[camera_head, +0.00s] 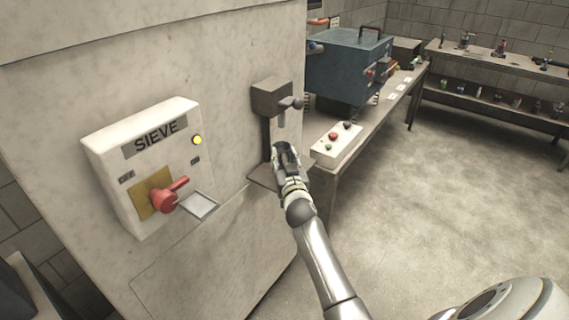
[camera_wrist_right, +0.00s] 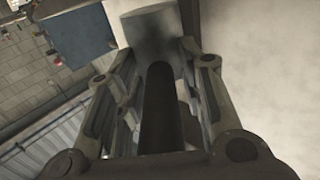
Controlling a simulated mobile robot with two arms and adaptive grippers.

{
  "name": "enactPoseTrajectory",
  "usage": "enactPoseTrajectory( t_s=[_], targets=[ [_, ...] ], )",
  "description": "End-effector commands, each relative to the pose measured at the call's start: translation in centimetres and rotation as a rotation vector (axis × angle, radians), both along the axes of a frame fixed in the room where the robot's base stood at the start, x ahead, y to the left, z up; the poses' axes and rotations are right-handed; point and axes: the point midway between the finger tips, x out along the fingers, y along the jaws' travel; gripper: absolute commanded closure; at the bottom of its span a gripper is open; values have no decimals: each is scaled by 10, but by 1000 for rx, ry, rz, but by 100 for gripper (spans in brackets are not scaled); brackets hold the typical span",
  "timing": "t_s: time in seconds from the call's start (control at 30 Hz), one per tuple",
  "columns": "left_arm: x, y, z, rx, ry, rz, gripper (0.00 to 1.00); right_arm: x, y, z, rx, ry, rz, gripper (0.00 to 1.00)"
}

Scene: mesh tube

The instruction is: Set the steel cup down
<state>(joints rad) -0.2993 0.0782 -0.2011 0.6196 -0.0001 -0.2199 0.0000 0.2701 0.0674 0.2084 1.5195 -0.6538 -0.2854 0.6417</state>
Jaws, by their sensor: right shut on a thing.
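My right gripper (camera_head: 283,152) is at the wall dispenser, below its spout and just above the small ledge (camera_head: 262,178). It is shut on the steel cup, which my fingers mostly hide in the head view. In the right wrist view, a dark, rounded thing (camera_wrist_right: 160,115) stands between the fingers of my right gripper (camera_wrist_right: 160,90), and I take it to be the cup. I cannot tell whether the cup touches the ledge. My left gripper is not in view.
The dispenser box (camera_head: 272,97) with its grey lever juts out above my gripper. A SIEVE panel (camera_head: 150,165) with a red handle is at left. A button box (camera_head: 338,143) and a blue machine (camera_head: 348,68) stand on the bench at right. The floor at right is clear.

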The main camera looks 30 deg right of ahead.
Motion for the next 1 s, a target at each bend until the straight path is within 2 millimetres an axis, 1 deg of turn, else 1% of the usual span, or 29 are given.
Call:
enactPoseTrajectory(
  t_s=[0.03,0.1,0.37,0.47,0.5,0.63,0.67,1.0],
  targets=[
    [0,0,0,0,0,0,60,0,0,-7,0,0,-1,100],
    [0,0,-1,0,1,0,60,0,0,-11,1,-1,0,100],
    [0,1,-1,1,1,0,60,0,0,-13,-2,-2,0,100],
    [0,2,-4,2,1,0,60,0,0,-16,-1,-3,0,100],
    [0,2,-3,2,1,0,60,0,0,-17,0,-1,-1,62],
    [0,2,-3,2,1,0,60,0,0,-16,0,0,0,46],
    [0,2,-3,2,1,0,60,0,0,-16,0,0,0,42],
    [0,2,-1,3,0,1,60,0,0,-14,-1,0,0,42]
  ],
)
